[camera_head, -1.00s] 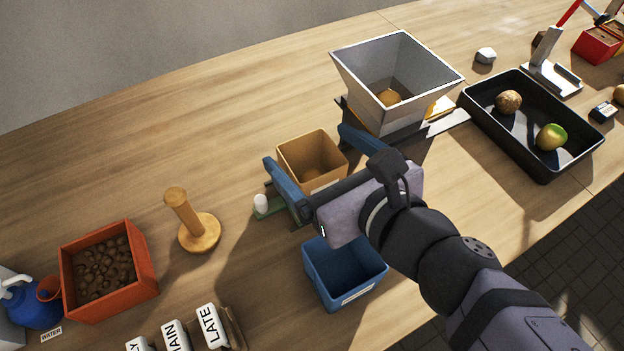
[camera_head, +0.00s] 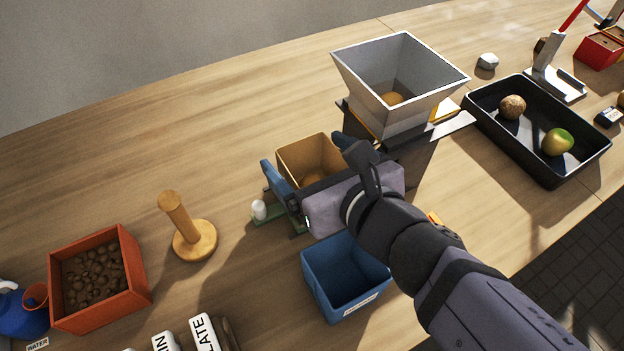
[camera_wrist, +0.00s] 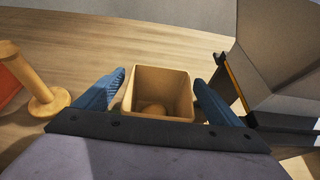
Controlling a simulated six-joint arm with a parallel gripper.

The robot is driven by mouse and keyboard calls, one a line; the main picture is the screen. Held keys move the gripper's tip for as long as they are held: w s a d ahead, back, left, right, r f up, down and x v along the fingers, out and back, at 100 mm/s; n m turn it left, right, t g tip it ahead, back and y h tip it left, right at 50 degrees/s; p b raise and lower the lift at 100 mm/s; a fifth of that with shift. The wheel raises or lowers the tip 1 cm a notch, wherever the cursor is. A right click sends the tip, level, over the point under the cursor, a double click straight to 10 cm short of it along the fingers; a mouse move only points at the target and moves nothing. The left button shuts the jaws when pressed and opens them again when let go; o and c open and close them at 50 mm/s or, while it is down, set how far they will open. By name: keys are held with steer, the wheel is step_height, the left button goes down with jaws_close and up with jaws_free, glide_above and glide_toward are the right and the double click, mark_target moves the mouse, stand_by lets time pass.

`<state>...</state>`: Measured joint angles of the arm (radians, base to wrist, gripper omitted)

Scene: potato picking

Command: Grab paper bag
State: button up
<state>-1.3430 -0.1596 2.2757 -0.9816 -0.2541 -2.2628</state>
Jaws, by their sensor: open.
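The paper bag (camera_head: 301,152) is a tan, open-topped box shape on the table, left of the grey hopper. In the wrist view the paper bag (camera_wrist: 160,82) stands upright, with a round potato (camera_wrist: 153,109) inside. My gripper (camera_head: 307,165) is open. In the wrist view its blue fingers (camera_wrist: 153,92) stand on either side of the bag, with a small gap visible at the right. I cannot tell whether the left finger touches it. The gripper body hides the bag's lower front.
The grey hopper (camera_head: 425,65) stands close on the right. A blue bin (camera_head: 345,275) lies in front, and a wooden peg stand (camera_head: 188,228) to the left. An orange-red box (camera_head: 97,235) of soil is farther left. A black tray (camera_head: 535,120) sits at right.

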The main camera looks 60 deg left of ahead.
steer(key=shift+x, duration=1.45)
steer(key=c, duration=1.1)
steer(key=shift+r, duration=0.15)
